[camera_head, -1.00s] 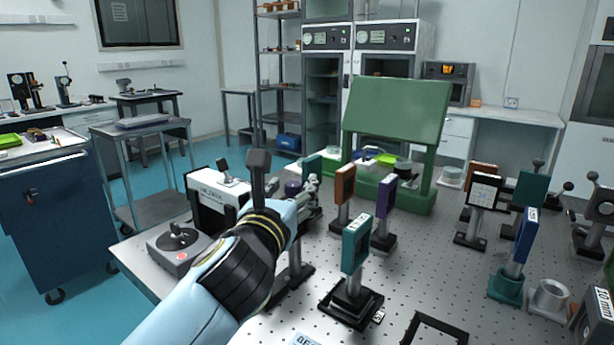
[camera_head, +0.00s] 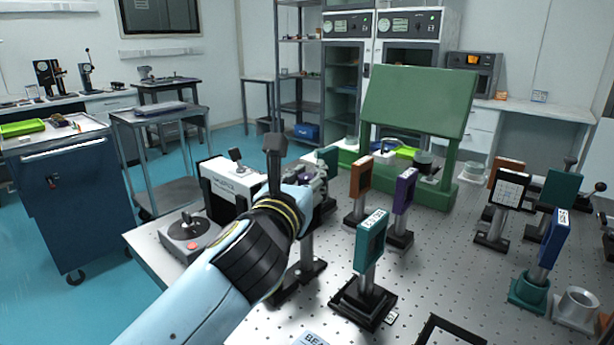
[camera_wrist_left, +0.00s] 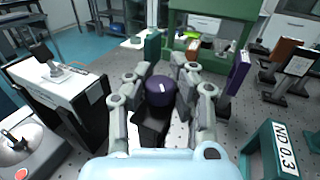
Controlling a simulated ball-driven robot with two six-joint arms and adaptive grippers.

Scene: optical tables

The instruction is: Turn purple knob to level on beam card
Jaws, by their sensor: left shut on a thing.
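The purple knob (camera_wrist_left: 162,91) sits between the fingers of my left gripper (camera_wrist_left: 160,86) in the left wrist view, on top of a dark mount. In the head view only a small patch of the knob (camera_head: 304,182) shows beside my left gripper (camera_head: 314,180), which is shut on it; my wrist hides most of the mount. A white label starting "BEA" (camera_head: 315,339) is cut off at the bottom edge; I cannot read a level on it. My right gripper is not in view.
A teal ND 0.3 filter plate (camera_head: 371,240) stands close on the right, with orange (camera_head: 360,177) and purple (camera_head: 404,191) plates behind it. A white instrument box (camera_head: 222,185) and a joystick box (camera_head: 189,232) stand on the left. Bare perforated tabletop (camera_head: 450,270) lies right of the filter.

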